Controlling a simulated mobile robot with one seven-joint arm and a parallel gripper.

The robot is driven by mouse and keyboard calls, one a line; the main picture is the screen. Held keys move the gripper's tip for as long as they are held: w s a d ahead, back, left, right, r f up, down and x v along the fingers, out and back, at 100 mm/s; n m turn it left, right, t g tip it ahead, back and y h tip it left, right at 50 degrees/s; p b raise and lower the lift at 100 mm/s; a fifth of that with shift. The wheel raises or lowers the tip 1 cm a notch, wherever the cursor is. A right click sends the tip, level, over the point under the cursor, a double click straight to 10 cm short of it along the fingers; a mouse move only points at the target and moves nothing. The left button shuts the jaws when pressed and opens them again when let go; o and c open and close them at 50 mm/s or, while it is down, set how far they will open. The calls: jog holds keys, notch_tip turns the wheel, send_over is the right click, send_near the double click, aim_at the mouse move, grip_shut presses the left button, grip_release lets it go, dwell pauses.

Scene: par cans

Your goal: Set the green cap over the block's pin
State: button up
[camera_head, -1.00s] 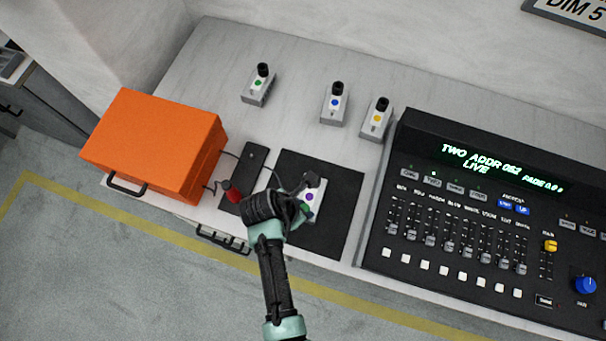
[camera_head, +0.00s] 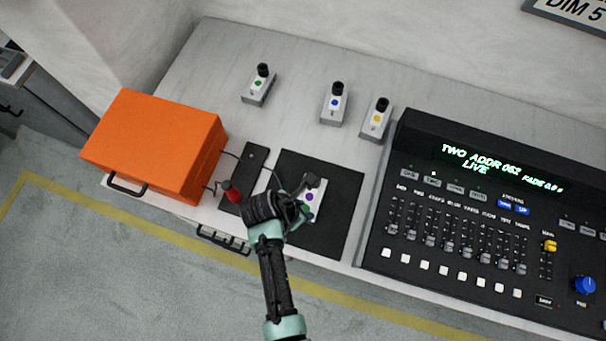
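A pale block with a purple dot (camera_head: 315,197) sits on the black mat (camera_head: 340,225). A dark upright part (camera_head: 312,181) shows at its far end; I cannot tell whether this is its pin or part of my gripper. My gripper (camera_head: 303,202) is at the block's left side, seen from behind, and partly covers it. A small dark green patch (camera_head: 308,214) shows beside the fingers, low against the block; I cannot tell whether it is the green cap. The fingers' opening is hidden.
Blocks with black tops and green (camera_head: 258,84), blue (camera_head: 335,103) and yellow (camera_head: 376,119) dots stand behind. An orange case (camera_head: 155,145) is left, beside a dark strip (camera_head: 252,160) and red piece (camera_head: 232,192). A lighting console (camera_head: 450,220) fills the right.

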jog(key=o, duration=0.4)
jog(key=shift+r, duration=0.1)
jog(key=v, duration=1.3)
jog(key=w+a+r+m+t+y, duration=0.15)
jog(key=w+r+m+t, duration=0.35)
jog(key=w+r, duration=0.55)
jog(key=w+r+m+t+y, duration=0.2)
jog(key=w+r+m+t, duration=0.25)
jog(key=w+r, duration=0.6)
notch_tip(320, 180, up, 28)
jog(key=s+d+m+t, duration=0.2)
jog(key=m+t, duration=0.6)
jog(key=m, duration=0.1)
jog(key=s+d+r+m+t, duration=0.1)
jog(key=s+r+m+t, duration=0.1)
jog(key=s+r, duration=0.2)
jog(key=s+d+r+m+t, duration=0.1)
jog(key=s+r, duration=0.3)
jog(key=r, duration=0.4)
jog(key=s+d+r+m+t, duration=0.1)
jog(key=s+r+m+t, duration=0.2)
jog(key=r, duration=0.3)
jog(key=shift+s+d+r+m+t, duration=0.2)
jog(key=shift+s+d+m+t, duration=0.2)
jog(key=shift+m+t, duration=0.15)
